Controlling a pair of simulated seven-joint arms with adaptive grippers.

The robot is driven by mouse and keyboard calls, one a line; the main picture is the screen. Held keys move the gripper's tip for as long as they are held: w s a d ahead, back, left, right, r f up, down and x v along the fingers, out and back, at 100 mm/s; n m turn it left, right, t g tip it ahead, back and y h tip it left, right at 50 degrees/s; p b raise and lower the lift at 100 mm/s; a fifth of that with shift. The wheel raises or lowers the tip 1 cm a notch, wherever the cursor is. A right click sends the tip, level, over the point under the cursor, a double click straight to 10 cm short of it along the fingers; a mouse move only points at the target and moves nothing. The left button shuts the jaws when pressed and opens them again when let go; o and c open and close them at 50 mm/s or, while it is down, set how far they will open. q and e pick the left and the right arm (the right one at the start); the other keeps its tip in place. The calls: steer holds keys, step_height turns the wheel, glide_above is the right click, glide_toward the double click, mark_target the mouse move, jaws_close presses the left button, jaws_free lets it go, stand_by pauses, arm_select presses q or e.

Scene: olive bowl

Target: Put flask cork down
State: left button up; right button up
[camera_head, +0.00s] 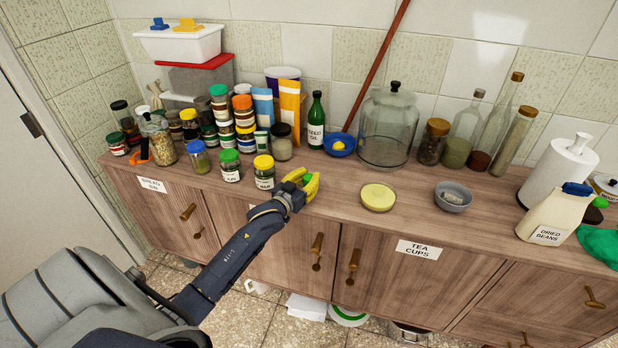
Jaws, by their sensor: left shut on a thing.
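My left gripper (309,181), with yellow fingers, is over the front part of the wooden counter top (335,200). It is shut on a small green thing (308,178), mostly hidden by the fingers. I cannot tell whether this is the flask cork or whether it touches the counter. Tall glass bottles stand at the back right; the slim one (514,140) and the tall one (492,125) have brown corks in their necks. My right gripper is not in view.
Spice jars (264,172) crowd the counter left of my gripper. A blue bowl (339,145), a sauce bottle (316,122) and a large glass jar (388,125) stand behind. Bare counter lies between gripper and lid.

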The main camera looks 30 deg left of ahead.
arm_select(q)
steer(key=shift+f, duration=0.15)
steer(key=o, duration=0.8)
steer(key=shift+r, duration=0.2)
steer(key=s, duration=0.8)
steer(key=s+r, duration=0.1)
steer(key=s, duration=0.3)
steer(key=shift+d, duration=0.15)
steer(key=shift+f, duration=0.1)
